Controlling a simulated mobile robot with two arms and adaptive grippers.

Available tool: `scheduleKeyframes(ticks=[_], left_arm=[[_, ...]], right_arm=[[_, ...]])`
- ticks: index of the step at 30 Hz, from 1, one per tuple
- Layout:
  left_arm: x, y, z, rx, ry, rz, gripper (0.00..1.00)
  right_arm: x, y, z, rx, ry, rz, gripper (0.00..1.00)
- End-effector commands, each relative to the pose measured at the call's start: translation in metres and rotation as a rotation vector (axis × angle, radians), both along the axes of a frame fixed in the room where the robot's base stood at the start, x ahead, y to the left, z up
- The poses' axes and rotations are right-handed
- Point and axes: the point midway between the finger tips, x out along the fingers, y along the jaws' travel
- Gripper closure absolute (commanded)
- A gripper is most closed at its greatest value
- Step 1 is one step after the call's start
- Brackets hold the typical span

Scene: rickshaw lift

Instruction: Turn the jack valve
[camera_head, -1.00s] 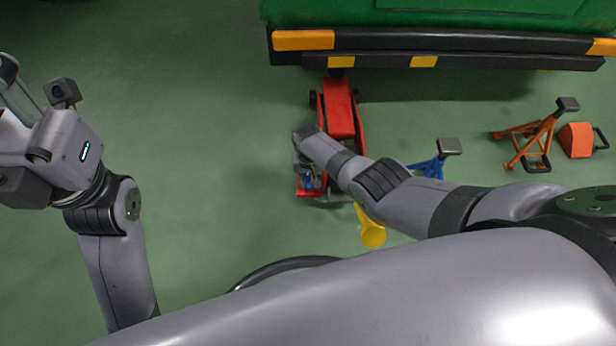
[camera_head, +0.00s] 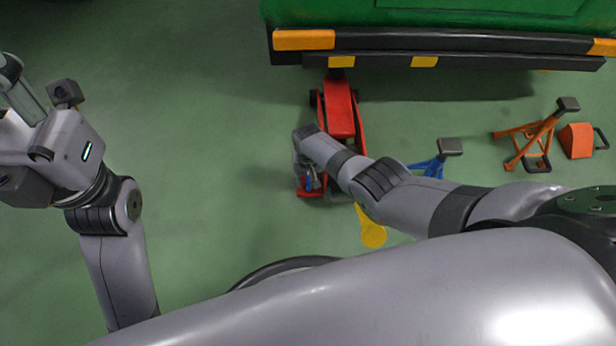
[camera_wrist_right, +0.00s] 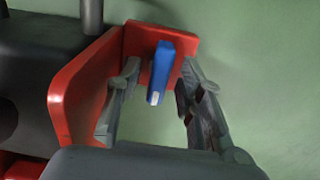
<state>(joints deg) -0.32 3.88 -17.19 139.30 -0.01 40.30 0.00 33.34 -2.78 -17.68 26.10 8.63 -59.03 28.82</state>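The red floor jack (camera_head: 340,108) stands on the floor with its front end under the green vehicle's bumper. In the right wrist view its red frame (camera_wrist_right: 75,88) shows at the left. The blue jack valve (camera_wrist_right: 161,70) is a narrow upright piece with a pale tip, in front of a red plate. My right gripper (camera_wrist_right: 155,92) has its fingers apart, one on each side of the valve, with gaps visible. In the head view my right gripper (camera_head: 308,180) is over the jack's rear end, mostly hidden by my wrist. My left arm is at the far left; its fingertips are not clearly visible.
The green vehicle (camera_head: 450,14) with a black bumper fills the top right. A blue jack stand (camera_head: 436,163), an orange jack stand (camera_head: 535,138) and an orange wheel chock (camera_head: 577,140) stand at right. A yellow object (camera_head: 372,235) lies behind the jack. The floor at left is clear.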

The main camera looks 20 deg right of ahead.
Motion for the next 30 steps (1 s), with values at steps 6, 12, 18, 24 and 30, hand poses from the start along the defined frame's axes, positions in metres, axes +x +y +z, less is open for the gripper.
scheduleKeyframes(ticks=[6, 12, 18, 24, 30], left_arm=[[-0.002, 0.001, 0.002, -0.002, -0.006, 0.002, 0.60], [-0.001, 0.001, 0.001, -0.002, -0.003, 0.001, 0.60], [-0.001, 0.000, 0.000, -0.002, -0.002, 0.000, 0.60], [-0.001, 0.000, 0.000, -0.001, -0.001, 0.000, 0.60], [-0.001, 0.000, 0.000, -0.001, -0.001, 0.000, 0.60]], right_arm=[[0.000, 0.000, 0.001, -0.001, 0.001, 0.000, 0.65], [0.001, 0.000, 0.012, 0.001, 0.000, 0.000, 0.65], [-0.001, 0.000, 0.030, 0.000, -0.001, 0.001, 0.65], [0.000, -0.001, 0.057, -0.001, -0.002, 0.000, 0.65], [0.000, 0.000, 0.089, 0.000, -0.003, 0.000, 0.65]])
